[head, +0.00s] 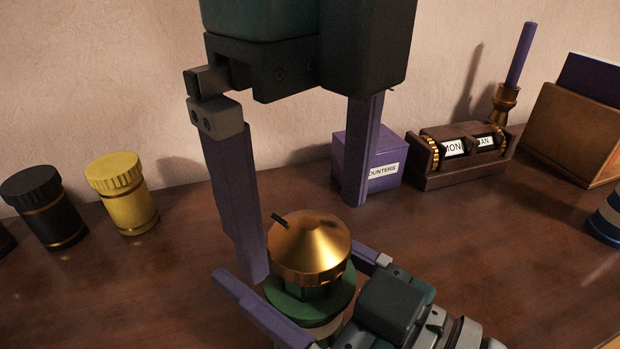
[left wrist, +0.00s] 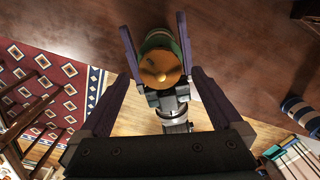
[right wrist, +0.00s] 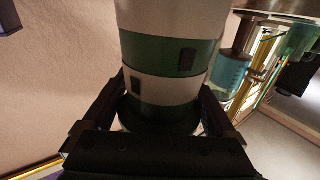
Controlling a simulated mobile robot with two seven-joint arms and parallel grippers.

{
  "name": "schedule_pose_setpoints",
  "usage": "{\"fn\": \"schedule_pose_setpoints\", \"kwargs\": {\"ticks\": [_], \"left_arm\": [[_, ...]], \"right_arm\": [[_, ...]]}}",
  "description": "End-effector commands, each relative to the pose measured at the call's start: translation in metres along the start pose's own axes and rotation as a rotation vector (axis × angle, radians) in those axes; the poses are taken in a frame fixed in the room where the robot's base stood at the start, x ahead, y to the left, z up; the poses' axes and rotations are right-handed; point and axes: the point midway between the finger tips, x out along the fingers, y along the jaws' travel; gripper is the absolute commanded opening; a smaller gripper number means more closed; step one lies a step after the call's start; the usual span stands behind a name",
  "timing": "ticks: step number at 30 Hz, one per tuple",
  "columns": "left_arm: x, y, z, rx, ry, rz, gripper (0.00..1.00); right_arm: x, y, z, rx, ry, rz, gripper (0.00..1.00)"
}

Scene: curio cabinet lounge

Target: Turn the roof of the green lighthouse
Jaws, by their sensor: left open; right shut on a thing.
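The green lighthouse (head: 318,305) stands on the dark wooden top, with green and white bands and dark windows in the right wrist view (right wrist: 170,58). Its roof (head: 310,245) is a gold cone with a ribbed rim. A short dark rod sticks out behind the roof. My right gripper (head: 287,262) is shut around the lighthouse body, below the roof; the body lies between its fingers in the right wrist view. My left gripper (head: 306,238) is open and points down from above, one finger on each side of the roof. The left wrist view shows the roof (left wrist: 160,68) between the spread fingers, without clear contact.
A black jar (head: 45,208) and a yellow jar (head: 122,195) stand at the left. A striped blue object (head: 606,218) is at the right edge.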

Motion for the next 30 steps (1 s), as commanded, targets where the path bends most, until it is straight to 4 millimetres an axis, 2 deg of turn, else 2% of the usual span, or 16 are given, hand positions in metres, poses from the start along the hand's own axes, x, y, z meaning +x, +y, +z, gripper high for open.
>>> {"fn": "schedule_pose_setpoints", "kwargs": {"ticks": [6, 14, 30], "left_arm": [[0.017, 0.0, 0.0, 0.0, 0.0, 0.001, 1.0], [0.017, 0.0, 0.0, 0.0, 0.0, 0.0, 0.99], [0.017, 0.0, 0.0, 0.001, 0.0, 0.0, 0.38]], "right_arm": [[0.0, 0.0, 0.001, -0.001, -0.002, 0.0, 0.0], [0.0, 0.0, 0.001, 0.0, -0.002, 0.0, 0.0], [0.0, 0.0, 0.001, 0.0, -0.002, 0.001, 0.0]]}}
